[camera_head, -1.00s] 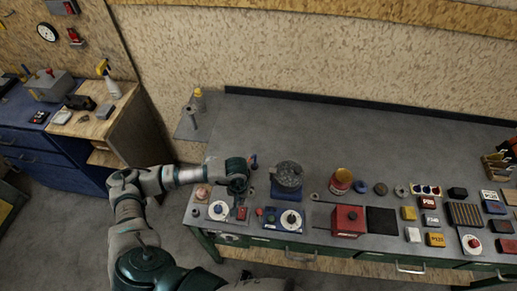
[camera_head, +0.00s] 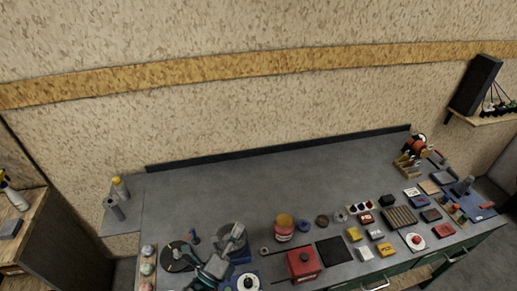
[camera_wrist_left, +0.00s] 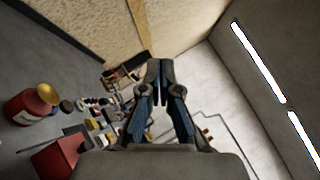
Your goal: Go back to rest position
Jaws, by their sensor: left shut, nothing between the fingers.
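My left gripper (camera_head: 236,236) shows near the bottom of the head view, with my arm coming up from the lower edge. It is raised in front of the left part of the workbench (camera_head: 240,180). In the left wrist view the same gripper (camera_wrist_left: 160,68) has its two dark fingers together with nothing between them. It points up past the bench towards the wall. My right gripper is in neither view.
Near my left gripper are a red and yellow container (camera_head: 284,228), a red box (camera_head: 303,264) and a black square pad (camera_head: 333,251). Several small boxes crowd the bench's right. The bench's back strip is clear. A shelf (camera_head: 484,116) hangs right.

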